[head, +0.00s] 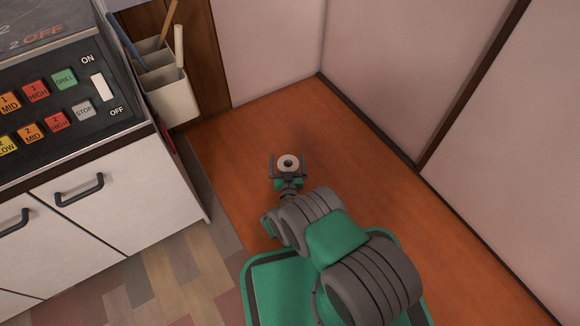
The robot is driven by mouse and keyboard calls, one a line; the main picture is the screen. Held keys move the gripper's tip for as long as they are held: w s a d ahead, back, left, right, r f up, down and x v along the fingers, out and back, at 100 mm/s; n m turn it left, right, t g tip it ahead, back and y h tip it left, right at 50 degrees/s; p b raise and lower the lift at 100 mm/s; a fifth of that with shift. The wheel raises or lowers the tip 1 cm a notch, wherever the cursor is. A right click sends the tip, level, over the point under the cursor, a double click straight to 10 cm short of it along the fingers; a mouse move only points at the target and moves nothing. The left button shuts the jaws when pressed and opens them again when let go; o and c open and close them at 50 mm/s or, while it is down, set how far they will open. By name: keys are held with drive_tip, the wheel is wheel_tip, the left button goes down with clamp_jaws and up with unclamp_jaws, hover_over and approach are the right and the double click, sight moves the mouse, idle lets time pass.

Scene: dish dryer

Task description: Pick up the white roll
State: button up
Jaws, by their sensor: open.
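The white roll (281,164) is small and round with a dark hole in its middle. It is seen from above in the head view, over the orange-brown wooden floor near the corner. My gripper (287,160) is open, with one finger on the left side and one on the right side of the roll. The roll sits between the fingers. I cannot tell whether either finger touches it. The roll's lower side is hidden by the gripper.
A white cabinet (120,205) with dark handles and a control panel (60,105) stands at the left. A pale utensil holder (170,98) hangs on its side. Pinkish walls (270,45) close off the back and right. Wooden floor (375,190) is clear right of the gripper.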

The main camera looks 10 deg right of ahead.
drive_tip(key=shift+w, duration=0.2)
drive_tip(key=shift+d, duration=0.2)
drive_tip(key=c, duration=1.5)
drive_tip(key=shift+r, duration=0.1)
